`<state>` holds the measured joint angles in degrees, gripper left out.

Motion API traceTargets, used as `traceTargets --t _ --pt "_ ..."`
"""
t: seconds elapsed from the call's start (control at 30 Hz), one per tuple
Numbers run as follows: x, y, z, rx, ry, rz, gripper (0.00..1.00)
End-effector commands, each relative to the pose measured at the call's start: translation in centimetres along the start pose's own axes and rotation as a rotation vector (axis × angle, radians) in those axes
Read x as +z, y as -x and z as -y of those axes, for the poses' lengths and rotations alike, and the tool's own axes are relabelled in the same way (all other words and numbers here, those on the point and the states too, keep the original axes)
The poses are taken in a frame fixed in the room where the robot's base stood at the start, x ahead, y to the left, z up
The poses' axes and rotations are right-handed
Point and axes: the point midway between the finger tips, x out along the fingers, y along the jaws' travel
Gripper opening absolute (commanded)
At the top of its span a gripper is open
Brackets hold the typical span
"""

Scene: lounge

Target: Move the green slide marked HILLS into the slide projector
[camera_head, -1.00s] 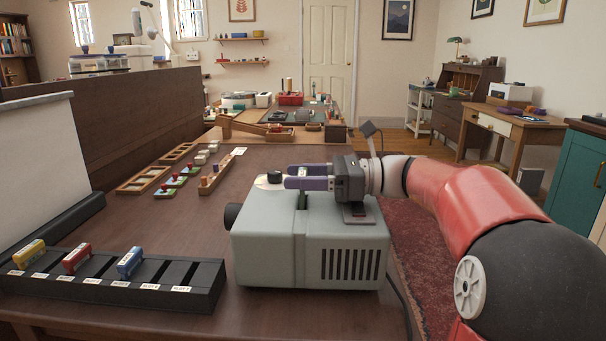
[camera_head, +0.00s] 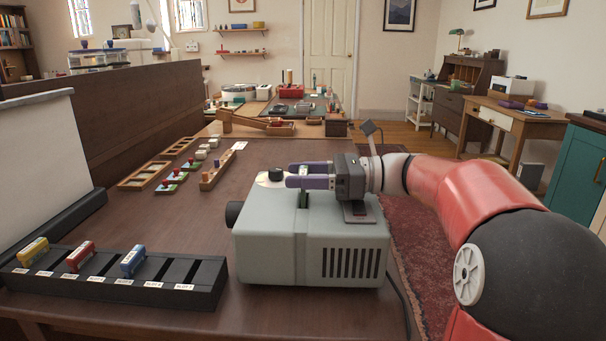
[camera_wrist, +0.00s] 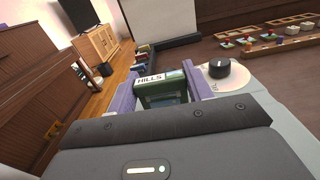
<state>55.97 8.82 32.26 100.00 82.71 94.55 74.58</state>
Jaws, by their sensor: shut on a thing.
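The slide projector (camera_head: 310,245) is a grey box on the table, with a black knob on top and a vent grille in its side. My gripper (camera_head: 303,176) is over its top, with purple fingers. In the wrist view the fingers (camera_wrist: 163,92) are shut on the green slide (camera_wrist: 165,92), whose white label reads HILLS. The slide is upright between them. In the head view its dark lower part goes down at the projector's top slot. How deep it sits is hard to tell.
A black slide rack (camera_head: 110,280) with yellow, red and blue slides stands at the front left. A white screen (camera_head: 40,165) is at the left. Wooden trays (camera_head: 160,170) with small pieces lie further back. The table between them is clear.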

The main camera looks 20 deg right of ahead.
Motion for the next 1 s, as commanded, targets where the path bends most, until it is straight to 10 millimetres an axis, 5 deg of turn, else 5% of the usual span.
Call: traceTargets --t 1.0 --pt "-0.81 0.51 0.12 -0.020 0.023 0.009 0.25"
